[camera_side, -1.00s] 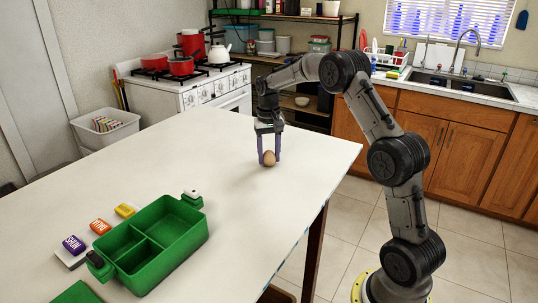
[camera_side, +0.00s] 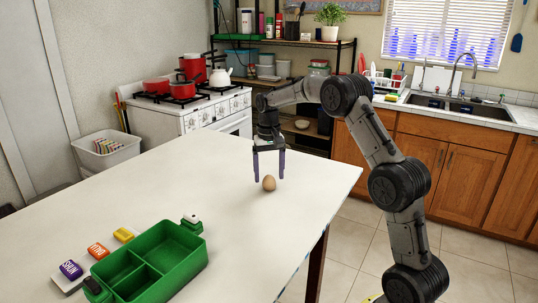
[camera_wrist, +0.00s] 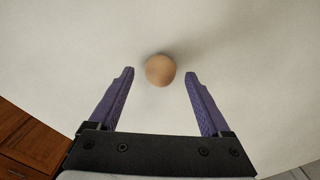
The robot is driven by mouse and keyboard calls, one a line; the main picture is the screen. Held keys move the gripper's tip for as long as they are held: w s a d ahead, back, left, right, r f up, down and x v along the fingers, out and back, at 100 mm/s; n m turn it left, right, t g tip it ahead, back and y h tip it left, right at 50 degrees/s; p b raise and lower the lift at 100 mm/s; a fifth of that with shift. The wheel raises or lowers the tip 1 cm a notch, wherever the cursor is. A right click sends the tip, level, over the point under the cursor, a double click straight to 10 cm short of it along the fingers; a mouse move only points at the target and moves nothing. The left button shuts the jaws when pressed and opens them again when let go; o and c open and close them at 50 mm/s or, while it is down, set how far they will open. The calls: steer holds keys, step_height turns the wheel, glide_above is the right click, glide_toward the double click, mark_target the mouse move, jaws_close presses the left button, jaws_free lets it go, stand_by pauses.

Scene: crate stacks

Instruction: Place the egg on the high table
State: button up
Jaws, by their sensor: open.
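The brown egg (camera_side: 269,183) rests on the white table (camera_side: 180,165), near its far right part. In the wrist view the egg (camera_wrist: 160,70) lies just beyond and between the fingertips, touching neither. My gripper (camera_side: 269,180) is open, with its purple fingers pointing down just above and behind the egg in the side view. In the wrist view both fingers of my gripper (camera_wrist: 160,73) are spread apart with nothing held.
A green divided box (camera_side: 150,265) and several small coloured blocks (camera_side: 97,250) sit at the near left of the table. The table around the egg is clear. A stove (camera_side: 190,105) with red pots stands behind, and wooden cabinets (camera_side: 450,170) stand at the right.

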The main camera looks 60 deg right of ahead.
step_height(320, 180, up, 10)
steer(key=s+a+r+n+t, duration=0.1)
steer(key=s+a+r+n, duration=0.1)
steer(key=s+a+r, duration=0.45)
steer(key=s+a+f+n+t, duration=0.3)
steer(key=s+a+n, duration=0.2)
steer(key=s+a, duration=0.9)
steer(key=shift+s+a+t, duration=0.15)
steer(key=shift+s+t, duration=0.15)
steer(key=shift+s, duration=0.5)
steer(key=shift+o, duration=0.2)
steer(key=s+a+f+n+t, duration=0.1)
steer(key=s+a+f, duration=0.1)
steer(key=s+f, duration=0.2)
steer(key=shift+s+f+n, duration=0.25)
steer(key=shift+s+n, duration=0.15)
steer(key=shift+s, duration=0.75)
steer(key=shift+s+a+f, duration=0.1)
steer(key=shift+f, duration=0.05)
